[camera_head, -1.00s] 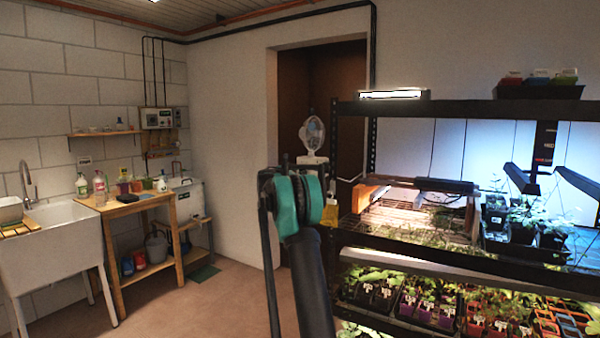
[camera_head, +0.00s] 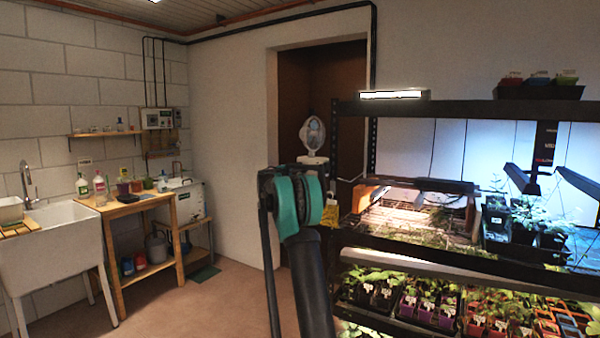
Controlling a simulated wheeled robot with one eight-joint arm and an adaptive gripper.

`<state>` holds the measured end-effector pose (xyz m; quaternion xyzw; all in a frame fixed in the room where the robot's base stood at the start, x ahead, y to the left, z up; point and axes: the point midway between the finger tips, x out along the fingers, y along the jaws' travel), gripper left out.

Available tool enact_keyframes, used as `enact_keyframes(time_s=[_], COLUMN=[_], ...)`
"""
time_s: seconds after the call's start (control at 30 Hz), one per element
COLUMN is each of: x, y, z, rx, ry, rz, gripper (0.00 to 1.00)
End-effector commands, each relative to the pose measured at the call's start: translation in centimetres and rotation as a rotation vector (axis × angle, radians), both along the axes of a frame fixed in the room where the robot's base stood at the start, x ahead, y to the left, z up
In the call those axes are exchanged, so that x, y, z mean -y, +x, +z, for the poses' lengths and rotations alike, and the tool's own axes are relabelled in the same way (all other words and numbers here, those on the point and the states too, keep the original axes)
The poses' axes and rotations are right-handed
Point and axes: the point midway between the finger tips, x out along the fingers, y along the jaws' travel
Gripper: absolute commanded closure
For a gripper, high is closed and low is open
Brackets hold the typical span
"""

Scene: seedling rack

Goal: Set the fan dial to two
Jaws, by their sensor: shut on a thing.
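The white fan (camera_head: 313,133) stands upright in the doorway recess, just left of the rack's post. Its round head is clear to see, and its pale base (camera_head: 312,160) is partly covered from below by my arm. The dial and its number marks are hidden or too small to read. My gripper (camera_head: 311,170) shows only as a small dark end above my teal-banded arm joint, right at the fan's base. It is shut on the fan dial, though the fingers themselves are mostly hidden.
The black seedling rack (camera_head: 460,249) with lamps and pots fills the right side, close to my arm. A yellow tag (camera_head: 329,211) hangs near its corner. A white sink (camera_head: 60,240) and a wooden bench (camera_head: 127,207) stand at the left. The floor (camera_head: 215,295) between is clear.

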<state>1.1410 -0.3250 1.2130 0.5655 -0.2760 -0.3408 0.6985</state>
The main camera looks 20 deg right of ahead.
Motion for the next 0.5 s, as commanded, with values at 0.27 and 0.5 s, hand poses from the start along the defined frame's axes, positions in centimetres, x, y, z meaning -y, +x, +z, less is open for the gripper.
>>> enact_keyframes(time_s=[0.27, 0.5], x=[-0.02, -0.01], y=[-0.04, -0.06], z=[-0.05, -0.04], rx=[0.168, 0.258], ry=[0.133, 0.204], rz=[-0.001, -0.001], gripper=[0.99, 0.99])
